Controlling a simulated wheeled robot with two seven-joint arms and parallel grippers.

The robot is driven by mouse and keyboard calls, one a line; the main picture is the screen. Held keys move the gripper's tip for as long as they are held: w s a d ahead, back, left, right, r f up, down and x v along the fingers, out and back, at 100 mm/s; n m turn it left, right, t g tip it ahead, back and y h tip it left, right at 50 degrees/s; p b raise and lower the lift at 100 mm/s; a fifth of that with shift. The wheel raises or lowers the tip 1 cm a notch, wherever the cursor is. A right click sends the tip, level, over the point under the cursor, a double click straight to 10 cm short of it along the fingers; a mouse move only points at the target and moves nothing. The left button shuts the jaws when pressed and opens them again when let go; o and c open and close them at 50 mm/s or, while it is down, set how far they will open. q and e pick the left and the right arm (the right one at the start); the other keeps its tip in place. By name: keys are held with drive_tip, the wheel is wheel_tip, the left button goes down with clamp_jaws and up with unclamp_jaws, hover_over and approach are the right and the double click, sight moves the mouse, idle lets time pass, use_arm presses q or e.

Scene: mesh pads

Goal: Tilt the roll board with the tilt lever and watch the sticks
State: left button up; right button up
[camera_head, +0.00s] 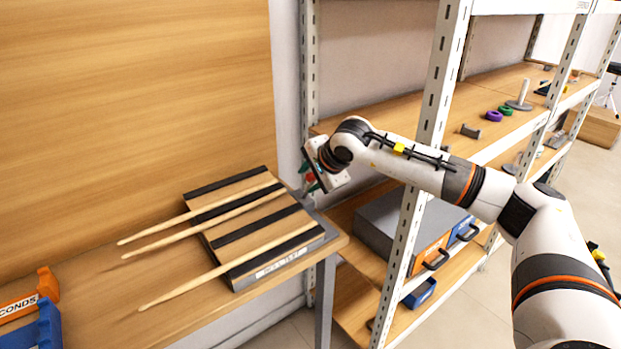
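The roll board (222,218) lies on the wooden bench, a wood-coloured panel with dark strips on a grey base with a white front label. Three long pale sticks lie across it: a far one (190,216), a middle one (195,230) and a near one (205,285). Their thin left ends reach past the board's left edge. My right gripper (309,187) is at the board's right back corner, pointing down. Small red and green parts show by its fingers. The tilt lever is not clearly visible there, and the finger gap is hidden. My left gripper is out of view.
A wooden panel (130,100) stands behind the bench. An orange bin (30,298) and a blue bin (35,330) sit at the bench's front left. A white-post shelf rack (440,75) stands to the right, with a large grey case (385,225) on a lower shelf.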

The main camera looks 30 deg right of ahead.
drive_tip(key=v, duration=1.1)
drive_tip(key=shift+s+r, duration=0.2)
drive_tip(key=shift+r, duration=0.05)
drive_tip(key=shift+d, duration=0.1)
